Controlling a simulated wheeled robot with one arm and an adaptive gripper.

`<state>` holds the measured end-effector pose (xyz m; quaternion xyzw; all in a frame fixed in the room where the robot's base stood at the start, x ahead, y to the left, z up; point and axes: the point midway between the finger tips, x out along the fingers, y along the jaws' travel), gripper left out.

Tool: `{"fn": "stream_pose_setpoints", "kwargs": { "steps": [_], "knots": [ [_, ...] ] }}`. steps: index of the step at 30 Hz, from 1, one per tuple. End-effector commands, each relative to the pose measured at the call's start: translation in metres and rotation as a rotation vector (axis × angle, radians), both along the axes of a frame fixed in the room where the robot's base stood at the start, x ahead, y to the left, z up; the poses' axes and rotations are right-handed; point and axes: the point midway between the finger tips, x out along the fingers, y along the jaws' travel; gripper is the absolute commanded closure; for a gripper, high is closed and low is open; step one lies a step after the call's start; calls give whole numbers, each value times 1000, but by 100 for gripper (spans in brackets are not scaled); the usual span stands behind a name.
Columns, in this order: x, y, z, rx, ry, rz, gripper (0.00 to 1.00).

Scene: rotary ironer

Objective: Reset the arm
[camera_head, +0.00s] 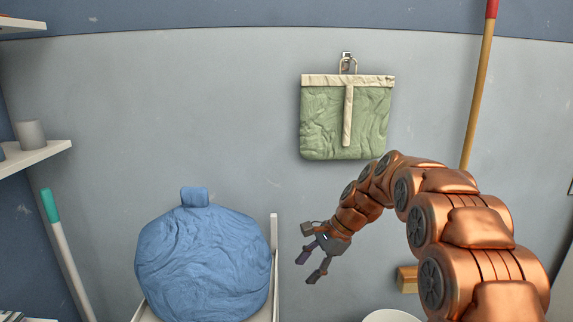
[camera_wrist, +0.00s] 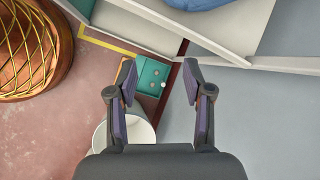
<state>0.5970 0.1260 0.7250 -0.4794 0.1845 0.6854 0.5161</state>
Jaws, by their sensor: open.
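My gripper (camera_head: 317,263) hangs at the end of my copper-coloured arm, in front of the grey wall and to the right of a blue bundle. In the wrist view my gripper (camera_wrist: 160,82) has its two fingers spread apart with nothing between them. The arm reaches in from the right and bends down toward the middle of the head view. The fingers point down and to the left, apart from everything around them.
The blue bundle (camera_head: 203,262) sits on a white stand (camera_head: 275,250). A green bag (camera_head: 346,122) hangs on the wall. A wooden pole (camera_head: 479,90) stands behind my arm.

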Motion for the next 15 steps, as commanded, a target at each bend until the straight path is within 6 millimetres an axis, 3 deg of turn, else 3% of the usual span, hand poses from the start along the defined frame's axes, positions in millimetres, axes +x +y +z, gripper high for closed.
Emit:
{"fn": "stream_pose_setpoints", "kwargs": {
  "steps": [1, 15],
  "knots": [
    [-14, -2, 27, -18, -15, 30, 49],
    [-142, -35, 133, -179, -106, 351, 49]
  ]
}}
